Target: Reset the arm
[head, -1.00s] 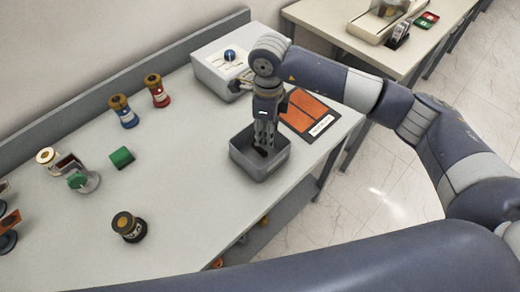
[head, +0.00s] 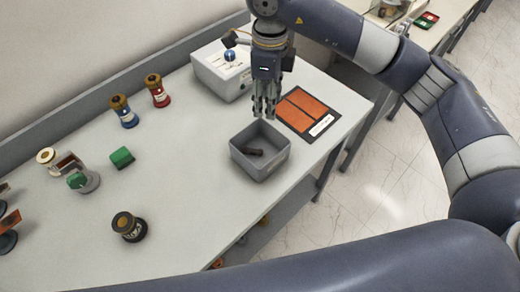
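My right gripper (head: 264,108) points down above the back edge of a grey open bin (head: 262,170) on the workbench. Its fingers look close together with nothing clearly between them; whether they are fully shut is hard to tell. A small dark brown piece (head: 252,152) lies inside the bin, apart from the gripper. My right arm reaches in from the right side of the head view. My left gripper is not in view.
A white box (head: 222,72) with a blue knob stands behind the gripper. An orange panel (head: 308,110) lies right of the bin. Blue (head: 124,112), red (head: 157,92) and black (head: 128,227) bushings and a green block (head: 122,158) stand on the workbench (head: 190,190).

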